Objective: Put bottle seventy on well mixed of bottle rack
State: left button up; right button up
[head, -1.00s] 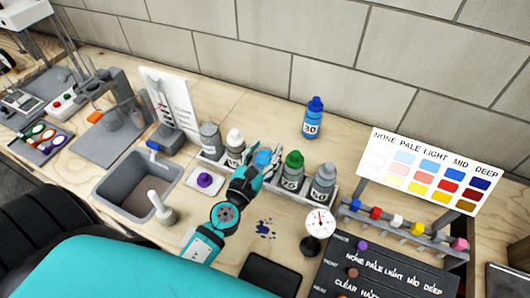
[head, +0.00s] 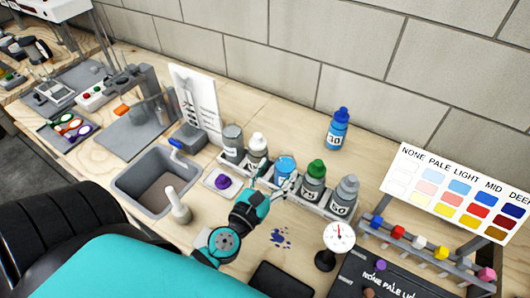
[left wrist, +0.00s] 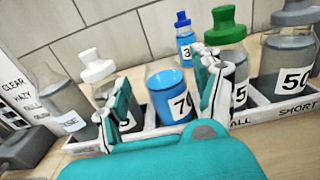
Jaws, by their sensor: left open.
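Bottle seventy (head: 286,168) has blue contents and stands upright in the middle of the bottle rack (head: 325,209). In the left wrist view it (left wrist: 169,100) shows part of its "70" label and a clear top with no coloured cap visible. My left gripper (head: 272,184) is open and empty, just in front of the bottle. In the left wrist view its fingers (left wrist: 165,92) stand either side of the bottle with gaps. The rack front (left wrist: 258,117) reads "...ALL" and "SHORT"; the gripper hides other rack labels, and I cannot read "well mixed".
A grey bottle (head: 233,142), a white-capped one (head: 257,150), a green-capped one (head: 313,182) and a grey-capped 50 (head: 344,196) share the rack. A blue-capped 30 bottle (head: 337,130) stands behind. A dial gauge (head: 338,238) and a sink (head: 157,183) are nearby.

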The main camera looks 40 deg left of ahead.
pick_arm(q)
jog(key=s+b, duration=0.2)
jog(key=s, duration=0.4)
jog(key=shift+d+b, duration=0.2)
jog(key=shift+b, duration=0.1)
